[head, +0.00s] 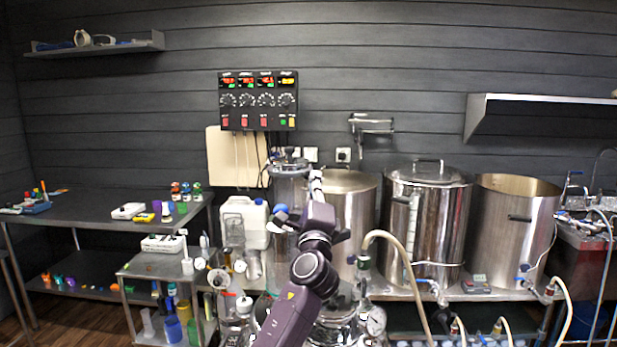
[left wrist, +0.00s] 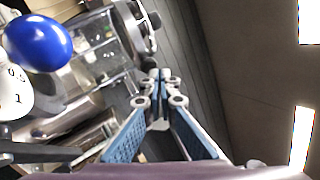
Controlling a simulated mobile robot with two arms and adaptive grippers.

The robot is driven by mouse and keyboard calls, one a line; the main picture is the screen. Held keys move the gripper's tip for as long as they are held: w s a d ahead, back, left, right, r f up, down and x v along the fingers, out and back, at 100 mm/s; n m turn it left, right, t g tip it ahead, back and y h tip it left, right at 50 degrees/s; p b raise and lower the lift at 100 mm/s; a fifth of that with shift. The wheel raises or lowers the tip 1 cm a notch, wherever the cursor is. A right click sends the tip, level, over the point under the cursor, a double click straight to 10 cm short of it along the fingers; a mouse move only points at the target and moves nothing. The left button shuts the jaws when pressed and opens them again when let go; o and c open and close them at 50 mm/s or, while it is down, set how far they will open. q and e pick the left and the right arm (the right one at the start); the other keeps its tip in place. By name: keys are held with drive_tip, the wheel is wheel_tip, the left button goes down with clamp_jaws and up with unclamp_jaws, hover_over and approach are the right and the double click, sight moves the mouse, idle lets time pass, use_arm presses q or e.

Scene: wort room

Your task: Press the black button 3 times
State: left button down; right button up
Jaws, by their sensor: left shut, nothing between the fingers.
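My left gripper (head: 316,178) reaches up in the middle of the head view, in front of the steel vessels. In the left wrist view its two blue-padded fingers (left wrist: 160,78) come together at the tips, shut and empty. I cannot pick out the black button with certainty. A black control panel (head: 258,101) with red displays, black knobs and coloured switches hangs on the wall, above and left of the gripper. In the left wrist view a blue ball-shaped knob (left wrist: 38,43) is at the upper left, apart from the fingers. My right gripper is not in view.
A steel column vessel (head: 289,185) stands close to the left gripper. Large kettles (head: 428,225) with hoses stand to the right. A table (head: 95,219) with small tools is at left, and a white canister (head: 244,222) stands nearer the middle.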

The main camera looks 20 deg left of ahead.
use_arm(q)
drive_tip(key=shift+w+a, duration=0.3)
drive_tip(key=shift+a, duration=0.2)
idle(0.6)
drive_tip(key=shift+d, duration=0.15)
drive_tip(key=shift+s+d, duration=0.5)
drive_tip(key=shift+d, duration=0.1)
drive_tip(key=shift+d, duration=0.1)
drive_tip(key=s+d, duration=0.1)
drive_tip(key=d, duration=0.1)
drive_tip(key=s+d, duration=0.1)
drive_tip(key=d, duration=0.1)
drive_tip(key=shift+s+d, duration=0.1)
drive_tip(key=shift+s, duration=0.2)
drive_tip(key=shift+p, duration=0.3)
idle(1.6)
